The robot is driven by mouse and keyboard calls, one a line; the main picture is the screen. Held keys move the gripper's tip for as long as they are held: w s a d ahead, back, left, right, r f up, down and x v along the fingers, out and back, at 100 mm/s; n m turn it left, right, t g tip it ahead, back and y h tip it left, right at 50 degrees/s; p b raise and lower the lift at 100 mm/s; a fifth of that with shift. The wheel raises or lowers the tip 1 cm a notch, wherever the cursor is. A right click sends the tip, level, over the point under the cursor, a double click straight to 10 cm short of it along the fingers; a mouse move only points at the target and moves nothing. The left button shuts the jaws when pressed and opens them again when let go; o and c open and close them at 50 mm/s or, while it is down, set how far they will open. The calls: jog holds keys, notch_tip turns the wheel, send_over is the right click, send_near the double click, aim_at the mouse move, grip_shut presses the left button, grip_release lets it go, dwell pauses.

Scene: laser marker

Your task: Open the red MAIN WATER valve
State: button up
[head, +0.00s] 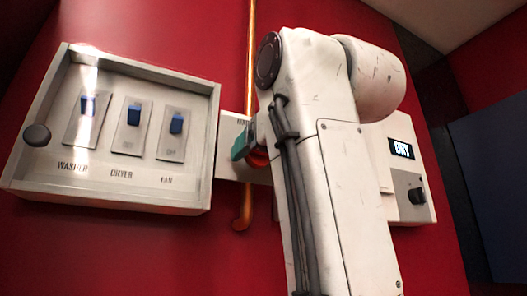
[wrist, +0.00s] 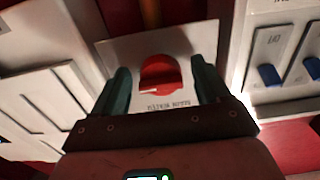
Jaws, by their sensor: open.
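The red valve knob (wrist: 160,76) sits on a white plate (wrist: 118,48) with lettering that appears upside down in the wrist view. The knob has a raised grip bar with a small white mark at its left end. My gripper (wrist: 160,63) is open, with one teal finger on each side of the knob and a visible gap to it on both sides. In the head view a teal finger of my gripper (head: 240,147) shows by the plate, and a sliver of the red knob (head: 257,160) shows below it. My arm hides the rest there.
A clear-fronted switch box (head: 205,150) with blue switches labelled WASHER, DRYER and FAN is left of the valve. A panel with a display (head: 401,148) and black dial (head: 417,196) is to the right. A copper pipe (head: 250,60) runs vertically behind the plate on the red wall.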

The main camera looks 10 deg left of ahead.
jog(key=c, duration=1)
jog(key=shift+c, duration=0.2)
jog(key=shift+n, duration=0.3)
jog(key=n, duration=0.3)
jog(key=shift+d, duration=0.15)
jog(key=n, duration=0.5)
jog(key=shift+w, duration=0.1)
jog(key=n, duration=0.4)
jog(key=shift+n, duration=2.6)
